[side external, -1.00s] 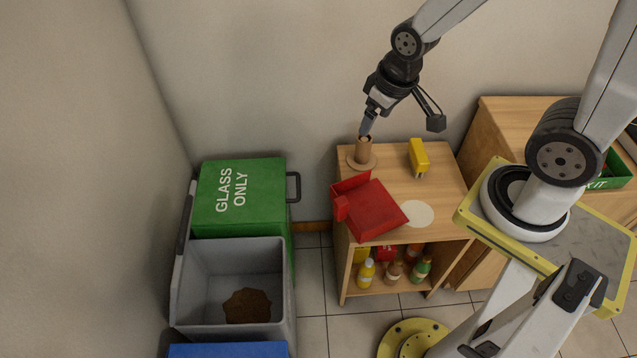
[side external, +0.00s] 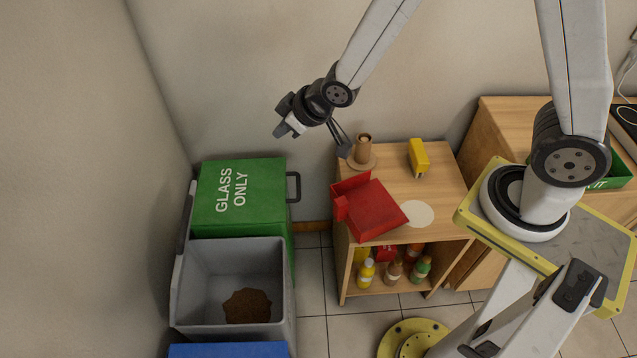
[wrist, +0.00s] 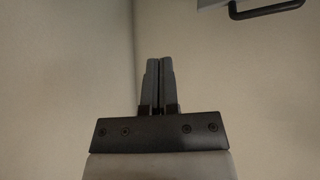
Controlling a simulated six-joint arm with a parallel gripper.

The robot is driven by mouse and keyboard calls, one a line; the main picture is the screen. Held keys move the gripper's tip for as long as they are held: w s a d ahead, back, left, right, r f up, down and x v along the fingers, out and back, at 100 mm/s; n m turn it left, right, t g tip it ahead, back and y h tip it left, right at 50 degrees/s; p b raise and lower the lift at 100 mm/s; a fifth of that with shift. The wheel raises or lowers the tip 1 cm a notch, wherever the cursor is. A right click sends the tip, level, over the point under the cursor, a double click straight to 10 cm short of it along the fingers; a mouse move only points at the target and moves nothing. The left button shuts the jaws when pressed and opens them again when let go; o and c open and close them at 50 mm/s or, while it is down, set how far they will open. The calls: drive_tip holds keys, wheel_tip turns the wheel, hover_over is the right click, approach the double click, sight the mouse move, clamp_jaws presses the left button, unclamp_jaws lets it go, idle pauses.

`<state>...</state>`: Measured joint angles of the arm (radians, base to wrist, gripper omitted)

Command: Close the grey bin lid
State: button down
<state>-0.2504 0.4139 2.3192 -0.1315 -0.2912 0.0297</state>
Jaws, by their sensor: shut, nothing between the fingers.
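The grey bin (side external: 283,315) stands open at the lower left, with a brown heap (side external: 247,306) on its floor. Its grey lid (side external: 179,280) is swung up and stands nearly edge-on along the left wall, with a dark handle (side external: 187,215) on it. In the wrist view a black bar handle (wrist: 268,10) on a grey panel shows at the top right, probably that lid. My gripper (side external: 283,130) is in the air above and behind the green bin, well apart from the lid. Its fingers (wrist: 158,63) are shut together and empty.
The green "GLASS ONLY" bin (side external: 260,190) stands closed behind the grey bin; a blue bin (side external: 230,350) is in front. A wooden cabinet (side external: 445,195) at the right carries a red dustpan-like object (side external: 372,210), a brown roll holder (side external: 363,150) and a yellow object (side external: 418,157).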

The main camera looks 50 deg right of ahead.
drive_tip(key=w+a+f+n+t+y, duration=0.1)
drive_tip(key=a+f+y, duration=0.1)
drive_tip(key=a, duration=0.4)
drive_tip(key=w+a+f+n+t+y, duration=0.1)
drive_tip(key=w+a+n+y, duration=0.1)
drive_tip(key=a, duration=0.3)
drive_tip(key=n+y, duration=0.2)
drive_tip(key=y, duration=0.1)
approach(185, 221)
drive_tip(key=w+a+r, duration=0.2)
drive_tip(key=shift+w+a+r, duration=0.25)
drive_tip(key=shift+a+r, duration=0.05)
drive_tip(key=shift+r, duration=0.1)
drive_tip(key=shift+w, duration=0.1)
drive_tip(key=shift+w+a+f, duration=0.7)
drive_tip(key=shift+f, duration=0.2)
drive_tip(key=shift+w+a+f, duration=0.65)
drive_tip(key=shift+a+f, duration=0.05)
drive_tip(key=shift+f, duration=0.25)
drive_tip(key=shift+w+a+f, duration=0.65)
drive_tip(key=shift+w+f, duration=0.05)
drive_tip(key=shift+f, duration=0.2)
drive_tip(key=shift+s+d+y, duration=0.1)
drive_tip(key=shift+y, duration=0.2)
